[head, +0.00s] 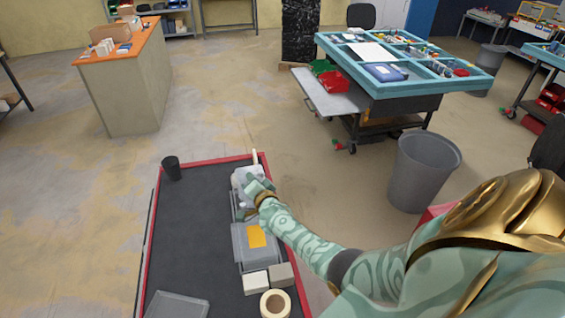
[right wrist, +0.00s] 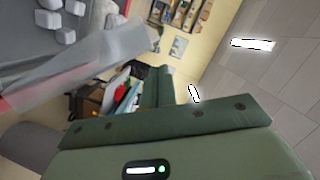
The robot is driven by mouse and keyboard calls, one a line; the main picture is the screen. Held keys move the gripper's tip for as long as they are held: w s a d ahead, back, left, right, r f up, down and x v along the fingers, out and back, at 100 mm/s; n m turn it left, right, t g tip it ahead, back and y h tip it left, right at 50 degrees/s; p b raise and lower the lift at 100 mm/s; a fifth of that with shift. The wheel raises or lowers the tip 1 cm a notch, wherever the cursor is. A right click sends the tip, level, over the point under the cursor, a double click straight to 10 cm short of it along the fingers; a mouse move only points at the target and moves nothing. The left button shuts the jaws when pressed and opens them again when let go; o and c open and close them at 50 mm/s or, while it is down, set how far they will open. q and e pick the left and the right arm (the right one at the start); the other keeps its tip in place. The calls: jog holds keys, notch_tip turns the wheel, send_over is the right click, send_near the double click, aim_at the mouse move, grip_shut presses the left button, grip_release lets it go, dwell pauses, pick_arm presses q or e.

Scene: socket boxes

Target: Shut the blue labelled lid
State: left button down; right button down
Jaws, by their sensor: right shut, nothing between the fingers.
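My right gripper (head: 258,187) is shut and empty, over the far grey box (head: 238,204) on the cart. In the right wrist view its green fingers (right wrist: 158,86) stand together. A pale translucent lid (right wrist: 85,62) slants beside them, seemingly raised; I cannot tell whether they touch it. White blocks (right wrist: 62,20) lie beyond it, and pale pieces show by the gripper in the head view. No blue label shows in either view; the hand hides part of the box. A nearer grey box (head: 243,252) has a flat lid with an orange-yellow label (head: 256,236). My left gripper is out of view.
The red-rimmed cart top (head: 195,245) is dark and mostly clear on the left. A black cup (head: 171,168) stands at its far left corner. A white block (head: 256,282), a grey block (head: 281,274), a tape roll (head: 275,304) and a translucent tray (head: 178,305) lie nearer.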

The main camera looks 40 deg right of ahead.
jog(key=w+a+f+n+g+h+b, duration=0.1)
jog(key=w+a+f+n+b, duration=0.2)
jog(key=a+f+n, duration=0.1)
jog(key=shift+w+a+f+b, duration=0.2)
jog(key=shift+a+f+b, duration=0.2)
jog(key=shift+a+f, duration=0.5)
jog(key=shift+a+r, duration=0.15)
jog(key=shift+a, duration=0.05)
jog(key=shift+r, duration=0.1)
jog(key=s+a+r+p, duration=0.4)
jog(key=s+r+p, duration=0.2)
jog(key=p, duration=0.6)
jog(key=v, duration=0.2)
jog(key=shift+s, duration=0.35)
jog(key=shift+f, duration=0.15)
